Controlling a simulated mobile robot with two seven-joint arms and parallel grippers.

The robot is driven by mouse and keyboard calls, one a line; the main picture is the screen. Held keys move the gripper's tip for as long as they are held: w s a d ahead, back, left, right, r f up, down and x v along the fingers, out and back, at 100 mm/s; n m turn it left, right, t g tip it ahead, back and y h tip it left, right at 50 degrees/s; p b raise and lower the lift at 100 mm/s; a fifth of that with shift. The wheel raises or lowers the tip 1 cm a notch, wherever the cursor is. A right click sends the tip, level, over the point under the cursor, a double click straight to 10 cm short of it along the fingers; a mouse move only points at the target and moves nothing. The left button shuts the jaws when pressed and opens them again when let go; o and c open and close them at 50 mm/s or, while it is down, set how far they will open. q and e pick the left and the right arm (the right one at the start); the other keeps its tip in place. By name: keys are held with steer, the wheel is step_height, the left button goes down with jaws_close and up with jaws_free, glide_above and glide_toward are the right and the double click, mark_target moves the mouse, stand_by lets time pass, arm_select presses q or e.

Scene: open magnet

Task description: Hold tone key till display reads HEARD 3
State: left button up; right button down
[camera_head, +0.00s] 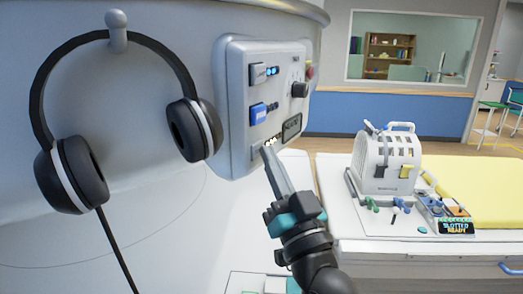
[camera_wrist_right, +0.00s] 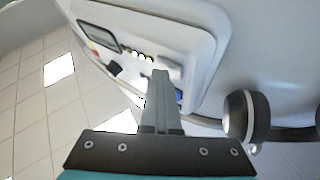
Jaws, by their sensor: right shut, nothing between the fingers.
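A pale control panel (camera_head: 235,100) is fixed to the curved white housing. It carries a grey key at the top (camera_head: 258,74), a blue key (camera_head: 258,113) and a lower grey key (camera_head: 257,153) beside a row of small lit dots (camera_head: 270,141). Which of them is the tone key I cannot read. A small dark display (camera_head: 291,127) sits right of the dots; its text is not legible. My right gripper (camera_head: 267,154) is shut and empty, its tips at the lower key; contact is unclear. The wrist view shows the fingers (camera_wrist_right: 160,78) pointing at the panel (camera_wrist_right: 205,45).
Black headphones (camera_head: 85,120) hang from a peg left of the panel. A black knob (camera_head: 299,90) and a red button (camera_head: 310,71) are on its right. A white slotted device (camera_head: 388,160) and a small unit reading "SLOTTED READY" (camera_head: 456,227) stand on the table at right.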

steer(key=shift+d, duration=0.1)
stand_by(0.7)
steer(key=shift+s+d, duration=0.4)
steer(key=shift+d, duration=0.3)
steer(key=d, duration=0.1)
steer(key=s+d, duration=0.1)
steer(key=d, duration=0.1)
steer(key=s+d+p, duration=0.1)
steer(key=shift+s+d, duration=0.1)
steer(key=shift+d, duration=0.1)
stand_by(0.7)
